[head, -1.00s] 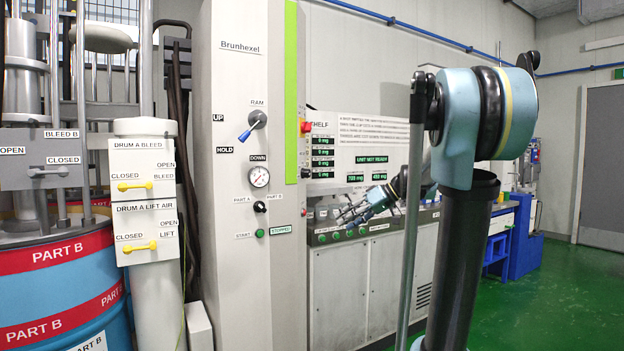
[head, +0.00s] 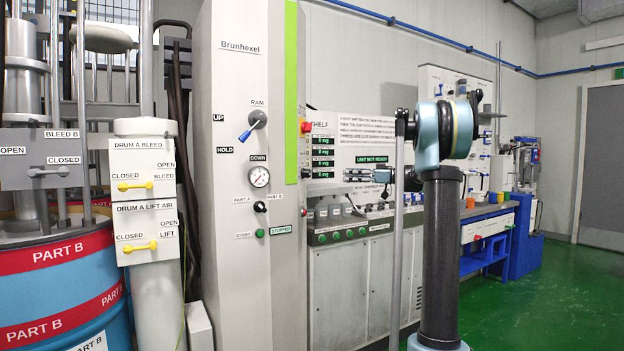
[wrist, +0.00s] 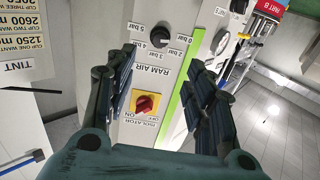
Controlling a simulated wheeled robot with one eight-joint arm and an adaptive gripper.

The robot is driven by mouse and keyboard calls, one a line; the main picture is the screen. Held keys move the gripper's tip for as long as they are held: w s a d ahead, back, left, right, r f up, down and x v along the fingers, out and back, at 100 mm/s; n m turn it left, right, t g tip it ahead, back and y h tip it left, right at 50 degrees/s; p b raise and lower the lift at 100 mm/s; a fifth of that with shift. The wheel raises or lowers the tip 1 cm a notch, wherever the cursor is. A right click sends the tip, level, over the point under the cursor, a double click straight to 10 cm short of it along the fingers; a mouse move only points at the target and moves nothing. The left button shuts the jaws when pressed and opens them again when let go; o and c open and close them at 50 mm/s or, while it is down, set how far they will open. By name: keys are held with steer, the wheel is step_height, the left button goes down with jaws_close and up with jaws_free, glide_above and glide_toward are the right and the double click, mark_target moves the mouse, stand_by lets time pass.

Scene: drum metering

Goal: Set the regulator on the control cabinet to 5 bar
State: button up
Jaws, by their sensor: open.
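The control cabinet (head: 240,75) is the tall pale Brunhexel cabinet at centre left in the head view. In the wrist view, the regulator (wrist: 158,41) is a round black knob on a pale panel, with bar labels around it and "RAM AIR" beside it. The setting of its pointer is too small to read. My gripper (wrist: 163,58) is open and empty, with the knob beyond and between its fingertips, apart from them.
A red isolator switch on a yellow plate (wrist: 144,104) sits near the regulator, also between the fingers in view. A green strip (wrist: 180,120) runs along the panel. A low bench cabinet (head: 345,285) stands behind my arm. Green floor (head: 560,300) is clear at right.

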mark_target(310, 174)
steer(key=w+a, duration=0.1)
steer(key=a, duration=0.4)
steer(key=w+a, duration=0.1)
steer(key=a, duration=0.4)
steer(key=w+a, duration=0.1)
steer(key=a, duration=0.4)
steer(key=shift+a, duration=0.3)
steer(key=c, duration=1.1)
